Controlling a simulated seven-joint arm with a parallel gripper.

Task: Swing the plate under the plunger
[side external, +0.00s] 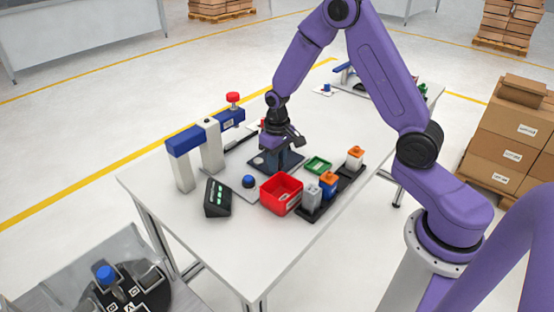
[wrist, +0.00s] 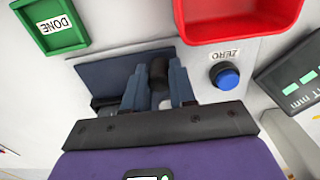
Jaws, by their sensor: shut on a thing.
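The dark blue plate (side external: 257,158) lies on the table, right of and nearer than the beam's far end; it also shows in the wrist view (wrist: 100,72). My gripper (side external: 284,160) is over the plate, fingers pointing down. In the wrist view its fingers (wrist: 158,85) are shut on a dark upright post (wrist: 158,70) at the plate. A red-knobbed plunger (side external: 232,98) stands at the far end of a blue beam (side external: 190,139) on white pillars. The plate appears apart from the plunger. The plunger's lower end is not clear.
A black display box (side external: 217,198) and a blue ZERO button (side external: 249,181) are at the front. A red bin (side external: 281,193), a green DONE tray (side external: 318,165) and a dark rack (side external: 345,180) with several coloured-top blocks stand to the right.

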